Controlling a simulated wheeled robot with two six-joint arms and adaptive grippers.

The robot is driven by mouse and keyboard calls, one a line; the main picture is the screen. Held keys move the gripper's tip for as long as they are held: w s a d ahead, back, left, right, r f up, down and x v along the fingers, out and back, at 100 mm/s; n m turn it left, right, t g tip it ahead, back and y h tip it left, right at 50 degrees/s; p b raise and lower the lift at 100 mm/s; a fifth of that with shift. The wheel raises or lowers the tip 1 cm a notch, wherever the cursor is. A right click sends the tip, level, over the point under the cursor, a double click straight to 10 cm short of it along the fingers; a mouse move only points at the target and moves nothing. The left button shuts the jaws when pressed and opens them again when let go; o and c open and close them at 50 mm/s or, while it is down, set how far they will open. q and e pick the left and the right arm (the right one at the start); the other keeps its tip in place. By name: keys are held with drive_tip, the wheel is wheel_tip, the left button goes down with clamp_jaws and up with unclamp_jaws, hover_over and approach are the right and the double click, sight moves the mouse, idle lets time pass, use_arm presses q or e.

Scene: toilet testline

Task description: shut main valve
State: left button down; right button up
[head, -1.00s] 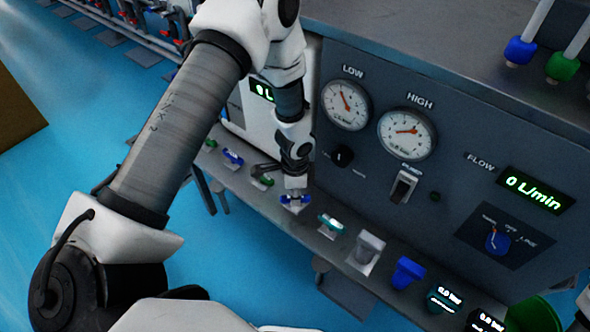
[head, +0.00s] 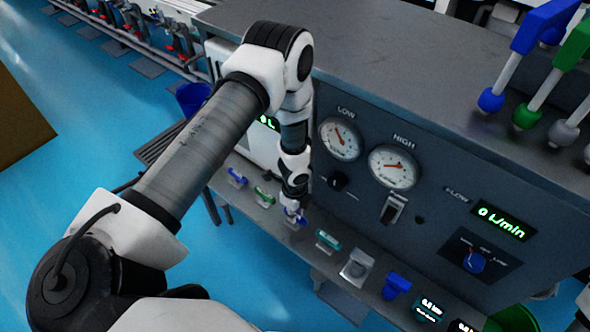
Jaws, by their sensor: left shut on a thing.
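My left gripper (head: 292,206) reaches down to the ledge in front of the grey panel. It is shut on a small blue-handled piece (head: 297,219), mostly hidden under the fingers. I cannot read a label that marks it as the main valve. A blue rotary knob (head: 474,263) sits on the panel's right part under the flow display, with small labels around it; the gripper is well to its left. My right gripper is out of view.
The ledge also holds a blue-handled piece (head: 237,177), a green one (head: 264,197), a teal one (head: 328,239), a grey block (head: 357,267) and a blue cup-like piece (head: 396,286). Above are a low gauge (head: 340,139), a high gauge (head: 393,168) and a flow display (head: 502,222) reading 0 L/min.

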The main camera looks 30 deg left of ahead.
use_arm(q)
drive_tip(key=shift+s, duration=0.1)
idle(0.4)
drive_tip(key=c, duration=1)
unclamp_jaws()
drive_tip(key=shift+c, duration=0.2)
drive_tip(key=shift+r, duration=0.1)
wheel_tip(320, 180, up, 12)
drive_tip(key=shift+f, duration=0.2)
